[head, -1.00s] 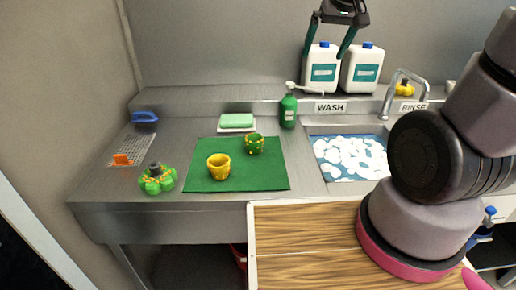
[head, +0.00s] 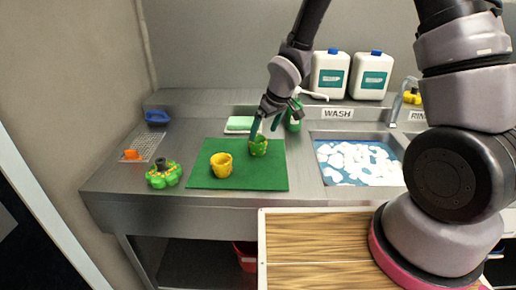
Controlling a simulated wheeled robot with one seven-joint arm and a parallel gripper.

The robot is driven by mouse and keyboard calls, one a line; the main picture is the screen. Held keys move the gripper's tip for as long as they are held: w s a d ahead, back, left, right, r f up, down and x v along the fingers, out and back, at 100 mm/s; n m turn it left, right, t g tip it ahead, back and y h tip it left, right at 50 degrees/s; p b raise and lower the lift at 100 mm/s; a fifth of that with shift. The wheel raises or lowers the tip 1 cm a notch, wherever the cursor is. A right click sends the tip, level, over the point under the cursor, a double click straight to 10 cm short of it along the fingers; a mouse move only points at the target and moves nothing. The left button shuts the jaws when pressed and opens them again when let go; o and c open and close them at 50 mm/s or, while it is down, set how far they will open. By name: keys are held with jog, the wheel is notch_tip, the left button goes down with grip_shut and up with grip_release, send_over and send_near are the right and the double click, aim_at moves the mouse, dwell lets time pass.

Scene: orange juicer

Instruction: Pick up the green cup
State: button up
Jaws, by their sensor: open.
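The green cup (head: 258,147), with yellow and reddish marks, stands upright at the back right of a green mat (head: 230,180) on the steel counter. My gripper (head: 265,127) is open, pointing down at the cup from above. Its dark teal fingers are spread, one at the cup's rim and the other to the upper right. I cannot tell whether either finger touches the cup. A yellow cup (head: 221,166) stands on the mat to the left and nearer.
A sponge (head: 239,124) lies behind the mat. A soap bottle (head: 295,115) is partly hidden behind my gripper. A sink (head: 350,160) lies to the right. A green flower-shaped object (head: 163,175) stands left. White jugs (head: 330,75) stand at the back.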

aim_at(258, 147)
jog(key=shift+a+x, duration=0.15)
jog(key=shift+x, duration=1.6)
jog(key=shift+a+x, duration=0.1)
jog(key=shift+x, duration=1.65)
jog(key=c, duration=1.3)
